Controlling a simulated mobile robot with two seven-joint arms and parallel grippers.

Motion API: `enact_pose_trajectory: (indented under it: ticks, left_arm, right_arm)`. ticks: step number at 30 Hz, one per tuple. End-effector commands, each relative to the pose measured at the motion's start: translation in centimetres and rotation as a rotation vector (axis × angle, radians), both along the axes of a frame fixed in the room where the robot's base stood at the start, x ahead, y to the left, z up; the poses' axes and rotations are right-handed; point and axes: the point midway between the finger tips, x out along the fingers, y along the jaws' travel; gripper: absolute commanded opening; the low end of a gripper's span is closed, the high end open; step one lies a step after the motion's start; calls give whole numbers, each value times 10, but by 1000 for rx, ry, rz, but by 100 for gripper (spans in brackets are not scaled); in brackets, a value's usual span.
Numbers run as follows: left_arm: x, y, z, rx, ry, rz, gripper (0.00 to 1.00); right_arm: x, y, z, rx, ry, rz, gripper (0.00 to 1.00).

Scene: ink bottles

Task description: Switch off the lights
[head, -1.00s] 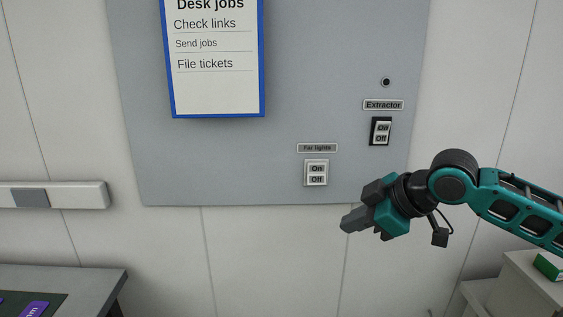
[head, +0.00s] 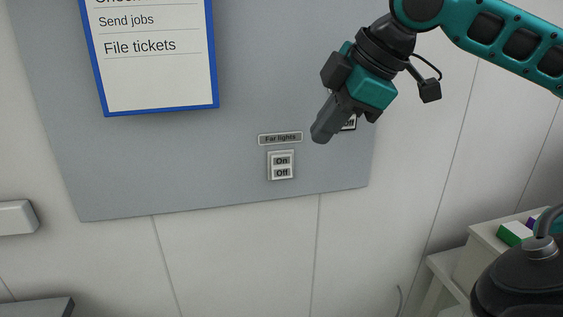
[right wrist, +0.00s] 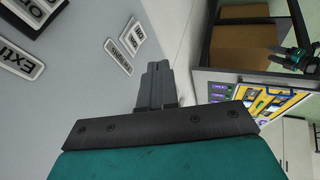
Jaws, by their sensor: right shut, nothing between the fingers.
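The "Far lights" switch (head: 281,166) is a pale rocker with On above Off, under its label (head: 280,138) on the grey wall panel. It also shows in the right wrist view (right wrist: 132,36), beyond the fingertips. My right gripper (head: 321,132) is shut and empty, its fingers pointing down-left, above and right of this switch in the head view and apart from it. The dark-framed Extractor switch (head: 349,124) is mostly hidden behind the gripper. In the right wrist view, a small teal and dark shape at the right edge looks like my left gripper (right wrist: 291,58); its jaws are unclear.
A blue-framed job list (head: 160,112) hangs left of the switch. A white wall box (head: 15,217) and a grey desk corner (head: 40,308) are at lower left. A pale shelf unit (head: 480,245) with a green box (head: 514,233) stands at lower right. The panel around the switch is clear.

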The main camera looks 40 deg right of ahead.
Motion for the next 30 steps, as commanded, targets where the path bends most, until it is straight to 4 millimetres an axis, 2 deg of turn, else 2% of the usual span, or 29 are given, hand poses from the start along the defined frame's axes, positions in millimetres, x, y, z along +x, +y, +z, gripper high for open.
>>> enact_pose_trajectory:
  ticks: [8,14,24,30]
  left_arm:
    - [-1,0,-1,0,3,-1,57]
    - [-1,0,-3,1,3,0,57]
    - [-1,0,-2,1,3,0,57]
    - [-1,0,4,1,3,0,57]
  right_arm:
    - [3,1,-5,1,2,1,0]
    - [18,4,-31,3,6,3,0]
    - [55,11,-89,6,1,3,0]
    - [76,-2,-93,6,-2,0,0]
